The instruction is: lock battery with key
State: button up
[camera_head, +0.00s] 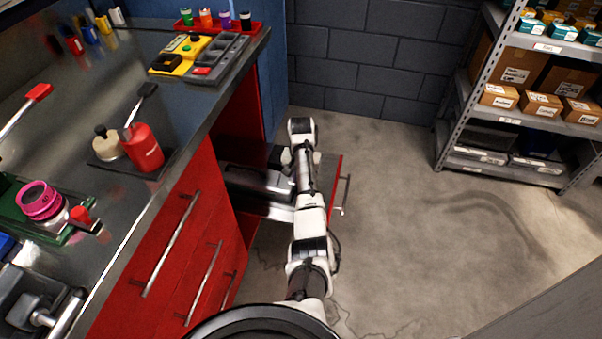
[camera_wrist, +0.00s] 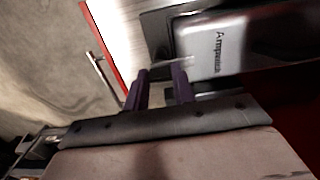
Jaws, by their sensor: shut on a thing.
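The battery (camera_wrist: 222,45), a silver-grey block with dark lettering, lies in the open drawer. In the head view, the battery (camera_head: 258,180) is partly hidden by my arm. My gripper (camera_wrist: 160,76) is beside the battery's end, with its two dark fingers pointing at it. The fingers are shut on a thin shiny piece, which looks like the key (camera_wrist: 172,62). The key's tip reaches close to the battery's end. I cannot tell whether it is inside a lock. In the head view, my arm hides the fingertips.
The open red drawer (camera_head: 332,172) stands out from the red cabinet (camera_head: 165,255); its handle (camera_wrist: 97,66) also shows in the wrist view. The workbench (camera_head: 75,140) with tools and bottles is at left. A shelf (camera_head: 462,110) with boxes stands back right. The floor between is clear.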

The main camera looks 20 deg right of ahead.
dwell(0.4)
jog(key=o, duration=1)
jog(key=shift+r, duration=0.1)
notch_tip(320, 180, up, 14)
jog(key=shift+f+p, duration=0.15)
jog(key=shift+p, duration=0.65)
